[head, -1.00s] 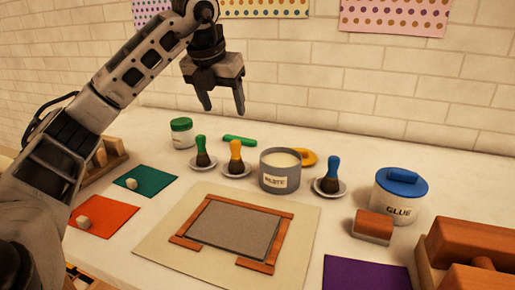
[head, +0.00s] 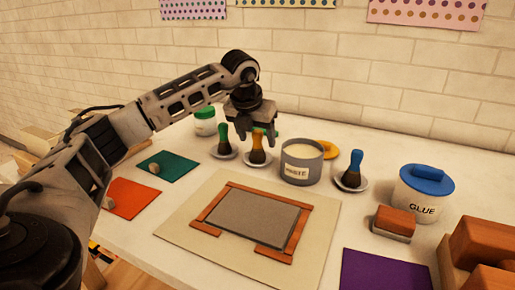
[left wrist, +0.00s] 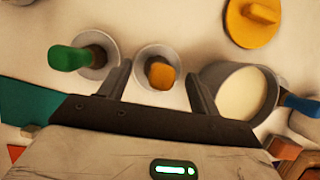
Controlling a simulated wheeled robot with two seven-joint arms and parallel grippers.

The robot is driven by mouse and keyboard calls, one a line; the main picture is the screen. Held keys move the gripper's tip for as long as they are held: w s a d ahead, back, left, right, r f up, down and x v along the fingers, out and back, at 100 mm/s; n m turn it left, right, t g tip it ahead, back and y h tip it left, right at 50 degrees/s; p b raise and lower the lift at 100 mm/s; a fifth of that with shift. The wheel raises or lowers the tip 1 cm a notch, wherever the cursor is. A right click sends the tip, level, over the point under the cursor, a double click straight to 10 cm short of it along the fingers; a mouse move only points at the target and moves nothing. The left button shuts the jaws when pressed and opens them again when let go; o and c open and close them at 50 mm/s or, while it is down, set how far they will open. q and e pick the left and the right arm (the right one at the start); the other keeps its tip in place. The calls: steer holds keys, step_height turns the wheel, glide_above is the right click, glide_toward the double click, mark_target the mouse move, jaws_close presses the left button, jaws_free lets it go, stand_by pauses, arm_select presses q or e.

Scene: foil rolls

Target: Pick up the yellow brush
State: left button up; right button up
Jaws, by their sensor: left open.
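The yellow brush (head: 257,150) stands upright, bristles down, on a small white saucer between the green brush and the grey paste pot. My left gripper (head: 257,140) is open and right above it, pointing down, with its fingers on either side of the yellow handle. In the left wrist view the yellow brush (left wrist: 161,74) shows from above between the two fingertips (left wrist: 155,72). I cannot tell whether the fingers touch it. The right gripper is in neither view.
The green brush (head: 224,142) stands close on the left, the paste pot (head: 301,165) close on the right. The blue brush (head: 354,168) and glue jar (head: 422,195) are farther right. A framed grey panel (head: 252,219) lies in front. A wall is behind.

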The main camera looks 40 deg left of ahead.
arm_select(q)
steer(key=shift+x, duration=0.95)
steer(key=shift+r, duration=0.1)
steer(key=c, duration=1.1)
steer(key=shift+r, duration=0.1)
steer(key=shift+r, duration=0.55)
steer(key=s+d+r, duration=0.1)
steer(key=s+r, duration=0.3)
steer(key=s+d+r+b, duration=0.1)
steer(key=s+d+r, duration=0.1)
steer(key=s+r, duration=0.1)
steer(key=s+d+r, duration=0.2)
steer(key=s+r, duration=0.2)
steer(key=s, duration=0.2)
steer(key=shift+d+r, duration=0.15)
steer(key=shift+r, duration=0.2)
